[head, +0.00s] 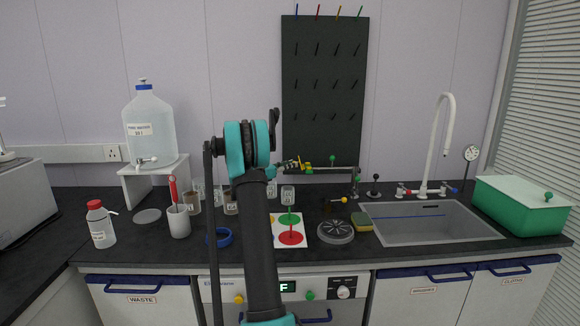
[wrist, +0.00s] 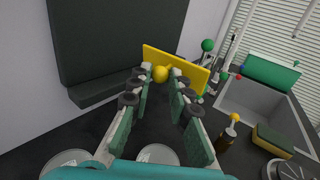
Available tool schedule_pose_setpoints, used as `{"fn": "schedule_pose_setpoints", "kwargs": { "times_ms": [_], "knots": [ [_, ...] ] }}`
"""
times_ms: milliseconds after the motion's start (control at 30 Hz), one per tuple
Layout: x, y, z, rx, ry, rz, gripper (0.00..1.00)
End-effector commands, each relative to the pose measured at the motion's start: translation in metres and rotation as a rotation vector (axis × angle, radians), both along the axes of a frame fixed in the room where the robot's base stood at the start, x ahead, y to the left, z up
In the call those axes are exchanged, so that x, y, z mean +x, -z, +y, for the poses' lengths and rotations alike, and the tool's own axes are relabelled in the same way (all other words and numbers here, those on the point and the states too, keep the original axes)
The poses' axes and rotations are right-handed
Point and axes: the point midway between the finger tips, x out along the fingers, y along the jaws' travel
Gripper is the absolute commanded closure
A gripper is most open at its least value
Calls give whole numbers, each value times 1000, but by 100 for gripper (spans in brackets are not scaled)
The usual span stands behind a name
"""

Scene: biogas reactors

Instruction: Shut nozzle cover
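A yellow flat plate (wrist: 190,70) with a round yellow knob (wrist: 160,74) lies straight ahead of my gripper (wrist: 161,78) in the wrist view. I take it for the nozzle cover. The knob sits between or just beyond my fingertips. My fingers are apart, with little gap beside the knob; I cannot tell whether they touch it. In the head view my gripper (head: 285,168) is small beside the yellow piece (head: 296,163), at the left end of a horizontal pipe (head: 335,169) below the dark pegboard. My arm hides part of this area. The nozzle itself is not clearly visible.
Green-knobbed fittings (wrist: 207,45) stand just right of the plate. The sink (head: 425,222) and white faucet (head: 442,140) are further right. Glass beakers (head: 288,194) stand on the counter below. The dark pegboard (head: 322,95) is close behind.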

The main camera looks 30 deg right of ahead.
Motion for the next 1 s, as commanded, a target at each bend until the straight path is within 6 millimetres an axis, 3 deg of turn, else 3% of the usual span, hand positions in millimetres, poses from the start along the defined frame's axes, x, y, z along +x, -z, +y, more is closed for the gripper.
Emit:
{"fn": "schedule_pose_setpoints", "kwargs": {
  "times_ms": [467, 1000],
  "knots": [
    [-1, -4, 0, 39, 0, -24, 100],
    [-9, -29, -13, 401, 1, -246, 100]
  ]
}}
